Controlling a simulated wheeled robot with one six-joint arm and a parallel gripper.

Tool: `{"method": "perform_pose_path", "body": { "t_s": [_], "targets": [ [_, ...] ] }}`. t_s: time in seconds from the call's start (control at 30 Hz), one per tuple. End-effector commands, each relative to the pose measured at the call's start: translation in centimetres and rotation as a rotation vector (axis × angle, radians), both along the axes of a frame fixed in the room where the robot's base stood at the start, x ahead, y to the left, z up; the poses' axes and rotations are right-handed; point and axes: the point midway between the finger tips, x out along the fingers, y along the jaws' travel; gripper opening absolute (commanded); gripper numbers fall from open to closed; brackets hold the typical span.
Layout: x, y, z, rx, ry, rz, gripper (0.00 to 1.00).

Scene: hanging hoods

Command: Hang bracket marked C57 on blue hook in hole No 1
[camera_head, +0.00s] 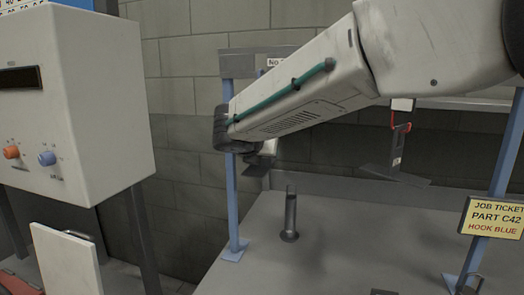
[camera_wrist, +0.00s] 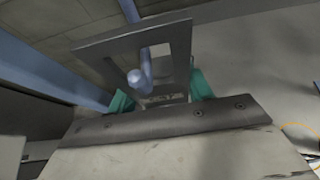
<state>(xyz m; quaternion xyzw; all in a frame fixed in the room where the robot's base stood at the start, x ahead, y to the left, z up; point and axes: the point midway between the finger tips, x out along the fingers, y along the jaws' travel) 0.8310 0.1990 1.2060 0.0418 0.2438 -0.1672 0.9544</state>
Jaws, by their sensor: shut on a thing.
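In the wrist view my gripper (camera_wrist: 160,96) has its teal fingers closed on a dark grey bracket (camera_wrist: 184,40) with a large window. The small marking between the fingers is too blurred to read. A blue hook (camera_wrist: 146,64) shows within the window, its rounded tip towards the camera. I cannot tell whether the bracket's top bar rests on it. In the head view my arm hides most of the gripper, the held bracket and the blue hook. A "No" plate (camera_head: 275,62) shows on the rail above my arm; its number is partly covered.
Another dark bracket (camera_head: 399,148) hangs from a red hook (camera_head: 392,120) on the right. A dark post (camera_head: 290,215) stands on the grey table (camera_head: 330,240). Blue uprights (camera_head: 232,200) flank the space. A white control box (camera_head: 75,100) is left.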

Motion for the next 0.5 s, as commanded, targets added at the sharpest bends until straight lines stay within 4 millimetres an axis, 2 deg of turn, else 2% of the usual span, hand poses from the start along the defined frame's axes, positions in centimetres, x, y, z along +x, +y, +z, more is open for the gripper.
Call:
{"method": "perform_pose_path", "body": {
  "t_s": [0.5],
  "targets": [
    [0.0,-0.01,-0.94,0.001,0.0,0.0,0.11]
  ]
}}
